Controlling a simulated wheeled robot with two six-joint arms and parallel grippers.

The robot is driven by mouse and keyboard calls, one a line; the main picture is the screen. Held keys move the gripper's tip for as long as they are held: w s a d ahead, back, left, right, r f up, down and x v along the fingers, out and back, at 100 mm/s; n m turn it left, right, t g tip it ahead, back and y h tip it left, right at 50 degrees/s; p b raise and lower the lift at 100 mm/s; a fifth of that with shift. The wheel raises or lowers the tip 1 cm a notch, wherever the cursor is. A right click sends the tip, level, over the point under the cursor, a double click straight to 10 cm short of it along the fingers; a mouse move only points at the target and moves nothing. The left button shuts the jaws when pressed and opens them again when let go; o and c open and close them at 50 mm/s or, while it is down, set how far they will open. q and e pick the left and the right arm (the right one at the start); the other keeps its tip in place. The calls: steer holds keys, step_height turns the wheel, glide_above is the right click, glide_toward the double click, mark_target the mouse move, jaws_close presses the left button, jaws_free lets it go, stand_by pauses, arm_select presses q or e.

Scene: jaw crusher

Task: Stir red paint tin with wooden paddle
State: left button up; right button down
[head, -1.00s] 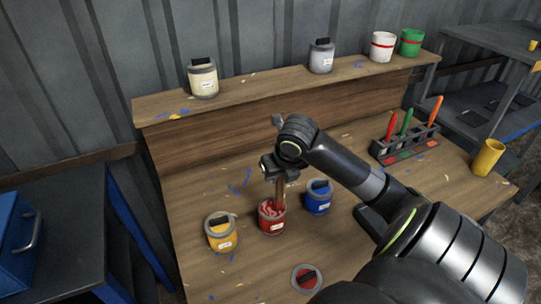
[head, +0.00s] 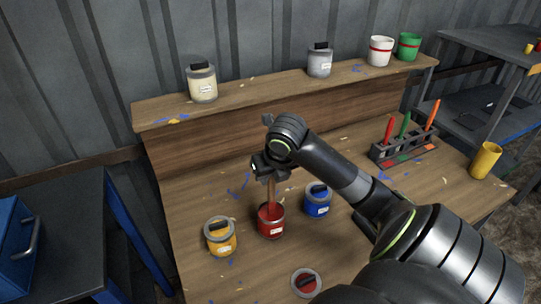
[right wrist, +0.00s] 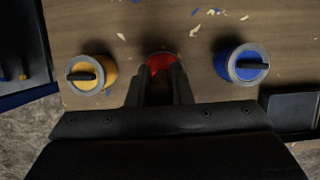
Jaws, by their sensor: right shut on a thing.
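The red paint tin (head: 271,226) stands open on the workbench between the yellow and blue tins. The wooden paddle (head: 271,190) stands nearly upright with its lower end inside the red tin; its lower part looks red. My right gripper (head: 268,172) is above the tin and is shut on the paddle's upper part. In the right wrist view, the fingers (right wrist: 160,92) point at the red paint (right wrist: 160,62), and the paddle is mostly hidden by them. The red tin's lid (head: 306,282) lies on the bench in front. My left gripper is not in view.
A yellow tin (head: 220,236) and a blue tin (head: 318,200) stand close on either side, both lidded. A rack (head: 404,148) with coloured tools and a yellow cup (head: 485,160) are at the right. Tins and cups line the back shelf (head: 260,88).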

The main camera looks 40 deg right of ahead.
steer(key=shift+r+p, duration=2.55)
steer(key=shift+r, duration=0.55)
step_height(320, 180, up, 5)
steer(key=p, duration=0.4)
steer(key=shift+p, duration=0.35)
steer(key=shift+f, duration=0.15)
